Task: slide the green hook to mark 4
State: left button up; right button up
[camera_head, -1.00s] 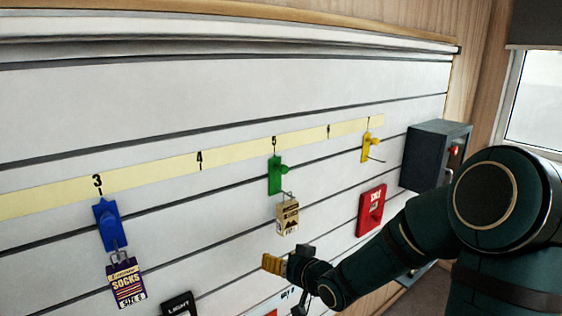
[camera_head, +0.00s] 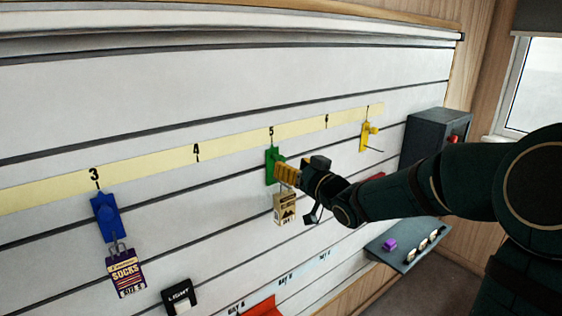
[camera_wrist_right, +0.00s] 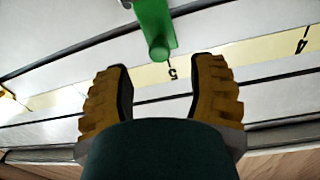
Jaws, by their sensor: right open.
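The green hook (camera_head: 271,165) is on the slatted wall just below mark 5 (camera_head: 271,132) of the yellow strip. A tan packet (camera_head: 285,209) hangs from it. Mark 4 (camera_head: 197,152) is to its left on the strip. My right gripper (camera_head: 284,174) is at the green hook in the head view and partly covers it. In the right wrist view, its yellow fingers (camera_wrist_right: 160,92) are open, and the green hook (camera_wrist_right: 154,25) with its round knob is ahead, between the line of the fingertips. I cannot tell if they touch. My left gripper is not in view.
A blue hook (camera_head: 106,216) with a socks packet (camera_head: 126,273) is below mark 3. A yellow hook (camera_head: 365,137) is to the right. A dark box (camera_head: 425,130) and a shelf with switches (camera_head: 408,246) are at the right. The strip between marks 4 and 5 is clear.

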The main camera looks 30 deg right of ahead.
aim_at(283, 161)
jog(key=shift+w, duration=2.75)
grip_shut()
